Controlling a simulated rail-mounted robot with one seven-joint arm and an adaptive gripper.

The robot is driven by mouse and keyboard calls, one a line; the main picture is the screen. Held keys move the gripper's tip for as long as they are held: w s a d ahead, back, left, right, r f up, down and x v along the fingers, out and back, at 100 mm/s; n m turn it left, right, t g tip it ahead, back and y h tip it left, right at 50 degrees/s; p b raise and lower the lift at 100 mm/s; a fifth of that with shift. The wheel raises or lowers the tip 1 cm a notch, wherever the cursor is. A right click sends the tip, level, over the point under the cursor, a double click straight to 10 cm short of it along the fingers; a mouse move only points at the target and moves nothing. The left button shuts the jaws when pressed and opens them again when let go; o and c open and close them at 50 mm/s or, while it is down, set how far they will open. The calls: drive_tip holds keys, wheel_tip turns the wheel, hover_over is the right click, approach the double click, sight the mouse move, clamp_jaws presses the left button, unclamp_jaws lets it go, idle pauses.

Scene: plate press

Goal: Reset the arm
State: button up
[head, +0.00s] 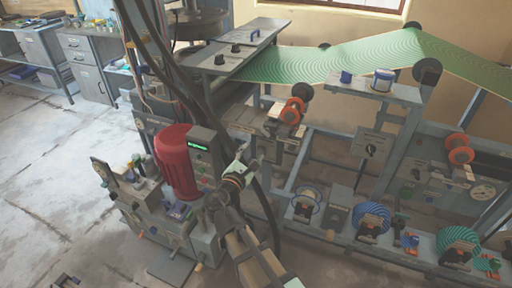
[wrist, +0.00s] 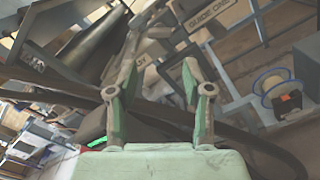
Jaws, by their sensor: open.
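My gripper (head: 243,160) is in the middle of the head view, just right of a red cylinder (head: 175,162) and a grey box with a lit green display (head: 199,145). In the wrist view my gripper (wrist: 160,75) shows two fingers with green sides spread apart, with nothing between them. Dark hoses pass close by the gripper. Whether they touch it, I cannot tell.
Green patterned sheet (head: 340,60) runs over rollers at the upper right. Blue coil (head: 371,217) and teal coil (head: 458,243) sit on the lower right frame. Grey cabinets (head: 88,65) stand at the back left. The floor (head: 45,180) on the left is mostly clear.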

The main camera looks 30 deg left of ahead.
drive_tip(key=shift+s, duration=0.35)
drive_tip(key=shift+d, duration=0.1)
drive_tip(key=s+d+f+m+g+h+p, duration=0.15)
drive_tip(key=d+f+m+g+h, duration=0.45)
drive_tip(key=d+f, duration=1)
drive_tip(key=s+d+f+m+g+h+p, duration=0.1)
drive_tip(key=s+d+f+m+g, duration=0.2)
drive_tip(key=d+f+m+g, duration=0.9)
drive_tip(key=s+d+f+m+g+y+p, duration=0.1)
drive_tip(key=s+d+f+m+g, duration=0.1)
drive_tip(key=s+d+f+m, duration=0.2)
drive_tip(key=s+d+f+m+g+y+p, duration=0.1)
drive_tip(key=s+d+f+m, duration=0.3)
drive_tip(key=s+d, duration=0.9)
drive_tip(key=s+d+f+m+g+y+p, duration=0.1)
drive_tip(key=s+d+f+m+g+p, duration=0.1)
drive_tip(key=s+d+f, duration=0.6)
drive_tip(key=d+f+m+g, duration=0.1)
drive_tip(key=m, duration=0.1)
drive_tip(key=shift+s+f+m+g+y, duration=0.2)
drive_tip(key=shift+f+m+g+y, duration=0.1)
drive_tip(key=shift+m+y, duration=0.1)
